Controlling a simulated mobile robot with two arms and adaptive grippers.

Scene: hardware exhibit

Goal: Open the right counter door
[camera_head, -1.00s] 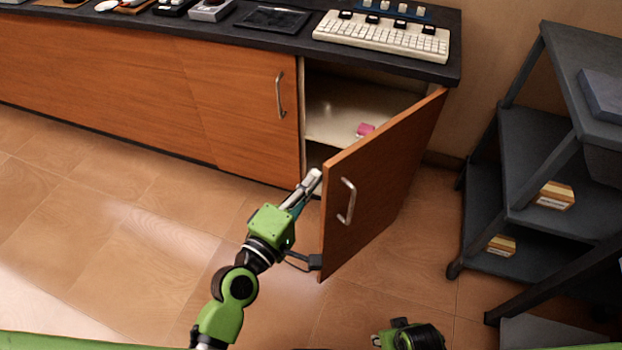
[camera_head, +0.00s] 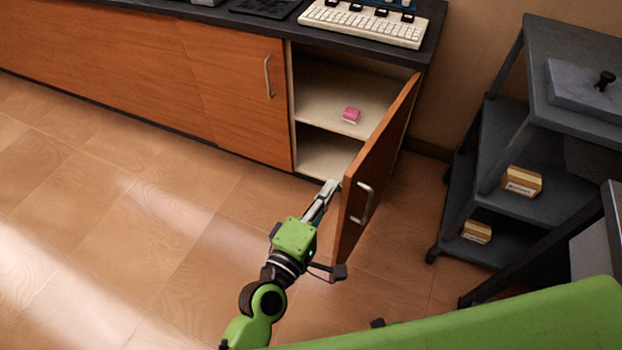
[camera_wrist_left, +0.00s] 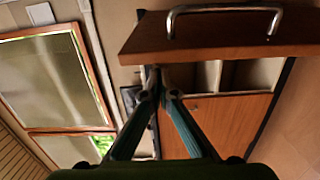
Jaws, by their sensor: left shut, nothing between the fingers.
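The right counter door (camera_head: 377,165) is an orange-brown wooden panel with a metal handle (camera_head: 362,201). It stands wide open, swung out from the right end of the counter. My left gripper (camera_head: 333,186) is shut and empty, with its fingertips at the inner side of the door's free edge; I cannot tell whether they touch it. In the left wrist view the fingers (camera_wrist_left: 154,84) meet just under the door panel (camera_wrist_left: 225,35), whose handle (camera_wrist_left: 222,10) is at the top. My right gripper does not show.
The open cabinet shows a shelf (camera_head: 318,99) with a pink box (camera_head: 351,116). A closed door (camera_head: 235,90) is to its left. A dark shelf cart (camera_head: 560,75) stands at the right. The floor (camera_head: 130,225) at the left is clear.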

